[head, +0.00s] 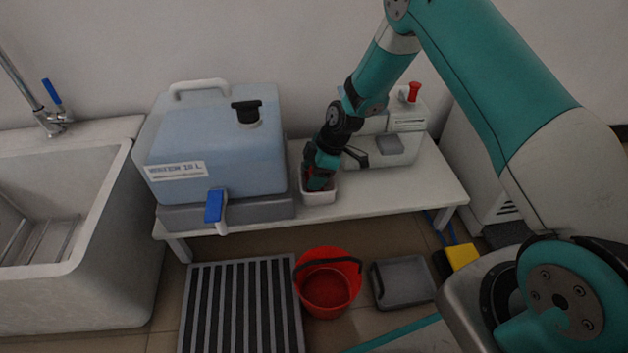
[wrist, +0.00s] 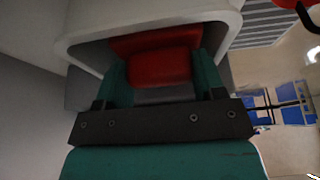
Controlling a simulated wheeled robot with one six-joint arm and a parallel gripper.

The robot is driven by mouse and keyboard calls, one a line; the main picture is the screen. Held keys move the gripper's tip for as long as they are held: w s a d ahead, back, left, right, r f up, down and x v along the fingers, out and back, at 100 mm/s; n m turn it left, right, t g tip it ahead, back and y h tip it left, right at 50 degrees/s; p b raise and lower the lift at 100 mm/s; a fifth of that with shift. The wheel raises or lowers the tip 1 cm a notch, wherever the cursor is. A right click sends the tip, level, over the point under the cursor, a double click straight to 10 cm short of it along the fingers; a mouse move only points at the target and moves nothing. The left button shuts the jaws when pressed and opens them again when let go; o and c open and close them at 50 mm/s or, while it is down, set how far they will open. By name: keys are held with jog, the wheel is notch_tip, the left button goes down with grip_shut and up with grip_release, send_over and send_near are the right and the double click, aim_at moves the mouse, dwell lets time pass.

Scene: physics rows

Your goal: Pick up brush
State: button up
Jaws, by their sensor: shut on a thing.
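The brush (wrist: 158,68) shows as a red block in the wrist view, inside a small white open container (wrist: 228,22). My gripper (wrist: 161,80) has its two green fingers on either side of the red block and is shut on it. In the head view my gripper (head: 318,176) points down into the white container (head: 319,198), which stands at the front edge of a white bench (head: 400,196). The brush's bristles are hidden, and most of it is covered by the gripper in the head view.
A blue water tank (head: 215,140) with a tap stands left of the container. A white machine (head: 398,147) with a red knob stands to the right. A red bucket (head: 328,290), a grey tray (head: 402,281) and a slatted grate (head: 242,305) lie on the floor in front.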

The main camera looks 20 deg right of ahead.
notch_tip(320, 180, up, 20)
jog(key=p, duration=1)
